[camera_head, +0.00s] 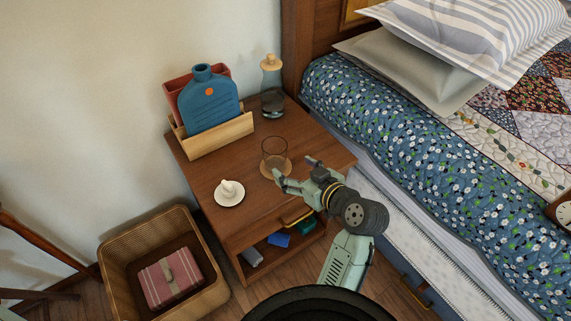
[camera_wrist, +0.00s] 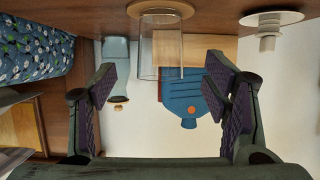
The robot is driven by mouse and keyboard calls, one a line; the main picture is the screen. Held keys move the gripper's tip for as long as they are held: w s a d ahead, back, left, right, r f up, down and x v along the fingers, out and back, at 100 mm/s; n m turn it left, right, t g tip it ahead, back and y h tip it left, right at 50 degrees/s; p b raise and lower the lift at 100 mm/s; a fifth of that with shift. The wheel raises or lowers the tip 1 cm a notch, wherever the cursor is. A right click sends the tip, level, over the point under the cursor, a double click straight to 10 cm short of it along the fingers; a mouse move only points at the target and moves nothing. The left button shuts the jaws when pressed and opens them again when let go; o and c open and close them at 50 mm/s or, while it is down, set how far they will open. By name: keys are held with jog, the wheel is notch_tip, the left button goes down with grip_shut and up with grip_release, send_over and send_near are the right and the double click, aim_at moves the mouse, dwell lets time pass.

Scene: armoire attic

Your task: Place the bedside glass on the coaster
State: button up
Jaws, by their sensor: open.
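The clear bedside glass (camera_head: 274,146) stands upright on the round tan coaster (camera_head: 266,172) on the nightstand. In the wrist view, which is upside down, the glass (camera_wrist: 160,52) has its base against the coaster (camera_wrist: 160,8). My gripper (camera_head: 294,168) is open and empty, just to the lower right of the glass in the head view. In the wrist view the glass appears in the gap between the spread fingers (camera_wrist: 160,78), beyond their tips. I see no finger touching it. The coaster's near edge is partly hidden by a finger.
The nightstand (camera_head: 200,172) also holds a white saucer (camera_head: 229,199) with a small white object, a wooden holder (camera_head: 215,137) with a blue bottle-shaped item (camera_head: 211,104), and a carafe (camera_head: 272,92). A wicker basket (camera_head: 119,262) stands at left. The bed (camera_head: 400,135) is at right.

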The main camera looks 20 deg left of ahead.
jog(key=shift+v, duration=0.75)
